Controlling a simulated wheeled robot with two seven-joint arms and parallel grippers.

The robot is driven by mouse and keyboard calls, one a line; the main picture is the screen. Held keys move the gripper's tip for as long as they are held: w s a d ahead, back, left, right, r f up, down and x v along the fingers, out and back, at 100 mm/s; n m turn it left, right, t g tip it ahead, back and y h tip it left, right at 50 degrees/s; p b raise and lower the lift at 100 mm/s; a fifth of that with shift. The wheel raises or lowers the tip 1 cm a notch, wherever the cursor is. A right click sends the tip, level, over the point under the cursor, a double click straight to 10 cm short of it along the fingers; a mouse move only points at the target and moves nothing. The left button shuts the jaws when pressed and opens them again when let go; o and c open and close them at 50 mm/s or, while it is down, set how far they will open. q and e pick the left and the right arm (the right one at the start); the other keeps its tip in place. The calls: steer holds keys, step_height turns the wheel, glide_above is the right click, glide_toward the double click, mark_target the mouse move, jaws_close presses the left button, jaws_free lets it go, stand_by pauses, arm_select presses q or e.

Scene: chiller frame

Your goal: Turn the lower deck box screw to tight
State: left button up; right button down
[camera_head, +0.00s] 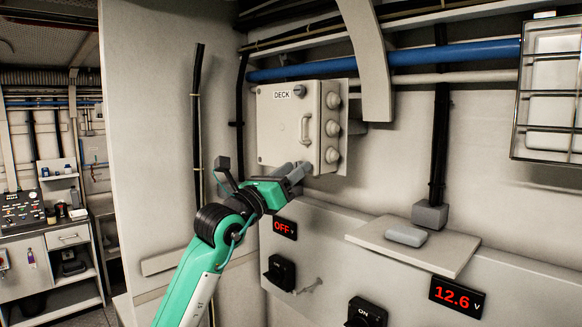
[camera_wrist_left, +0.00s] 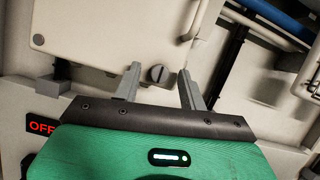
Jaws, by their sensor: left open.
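The deck box (camera_head: 277,128) is a pale grey wall box with a DECK label and a handle. Its lower screw (camera_wrist_left: 157,73) is a dark round head with a roughly upright slot, seen in the left wrist view. My left gripper (camera_wrist_left: 158,74) is open there, one finger on each side of the screw, with gaps to both. I cannot tell how far the fingertips are from the box face. In the head view my left gripper (camera_head: 302,171) is at the box's lower right corner and hides the lower screw. My right gripper is out of view.
Round side fittings (camera_head: 332,128) stick out on the box's right. A blue pipe (camera_head: 400,68) runs above and behind it. Below are an OFF display (camera_head: 284,228), a black switch (camera_head: 280,272) and a small shelf (camera_head: 450,257) with a grey block (camera_head: 406,235).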

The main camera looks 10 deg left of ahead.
arm_select(q)
jaws_close()
steer(key=m+g+h+b, duration=0.1)
steer(key=m+g+b, duration=0.1)
steer(key=m, duration=0.4)
steer(key=m+g+h+b, duration=0.1)
steer(key=m+g+b, duration=0.2)
steer(key=m+b, duration=0.2)
steer(key=m+g+h+b, duration=0.2)
steer(key=m+b, duration=0.2)
steer(key=m, duration=0.5)
steer(key=shift+w+a+r+g, duration=0.2)
steer(key=shift+a+r+g, duration=0.15)
steer(key=shift+a+g, duration=0.05)
steer(key=shift+m+g+y, duration=0.3)
steer(key=shift+m+g, duration=0.2)
steer(key=shift+m, duration=1.1)
